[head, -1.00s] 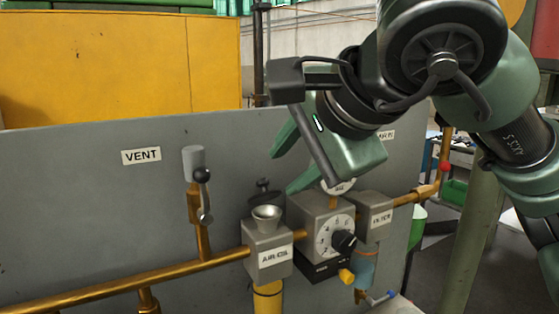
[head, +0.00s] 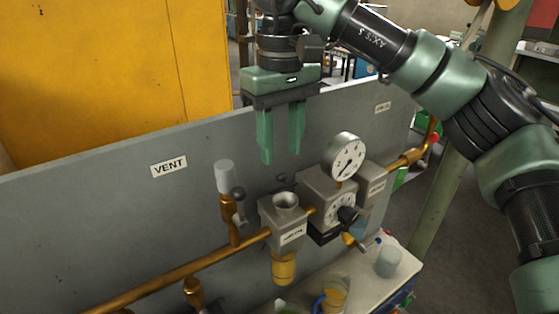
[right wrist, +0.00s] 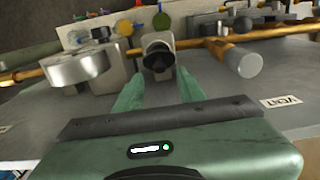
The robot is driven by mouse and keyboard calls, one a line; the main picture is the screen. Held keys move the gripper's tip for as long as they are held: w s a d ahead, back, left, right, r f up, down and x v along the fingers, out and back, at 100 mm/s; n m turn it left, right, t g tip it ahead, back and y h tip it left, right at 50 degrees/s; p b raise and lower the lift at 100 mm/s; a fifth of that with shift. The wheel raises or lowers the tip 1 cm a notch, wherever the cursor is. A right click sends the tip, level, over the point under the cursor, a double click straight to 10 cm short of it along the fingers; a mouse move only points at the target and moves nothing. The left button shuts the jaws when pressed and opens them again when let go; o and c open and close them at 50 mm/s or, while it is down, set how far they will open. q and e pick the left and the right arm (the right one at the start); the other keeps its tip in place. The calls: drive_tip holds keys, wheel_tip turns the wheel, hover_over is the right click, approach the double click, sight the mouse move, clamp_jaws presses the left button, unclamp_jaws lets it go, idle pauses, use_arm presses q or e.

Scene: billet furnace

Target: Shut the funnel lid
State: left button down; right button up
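The funnel (head: 286,201) is a small grey cup on top of a labelled grey block on the brass pipe, and its mouth is uncovered. Its dark lid (head: 281,179) stands open behind the funnel, against the grey panel. In the right wrist view the lid (right wrist: 158,55) shows as a round black piece just beyond and between my fingertips. My right gripper (head: 281,156) points down above the lid with its green fingers apart and nothing between them. The fingers also show in the right wrist view (right wrist: 159,84). My left gripper is out of view.
A pressure gauge (head: 344,157) and a block with a dial (head: 340,207) stand right of the funnel. A valve with a grey cylinder top (head: 224,177) stands left, near the VENT label (head: 169,166). The grey panel (head: 100,220) rises close behind.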

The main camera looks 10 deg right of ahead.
sight(281, 182)
wheel_tip(281, 182, down, 4)
drive_tip(key=shift+d+r+p, duration=0.1)
drive_tip(key=shift+p, duration=0.3)
drive_tip(key=shift+w+f, duration=0.1)
drive_tip(key=shift+f, duration=0.5)
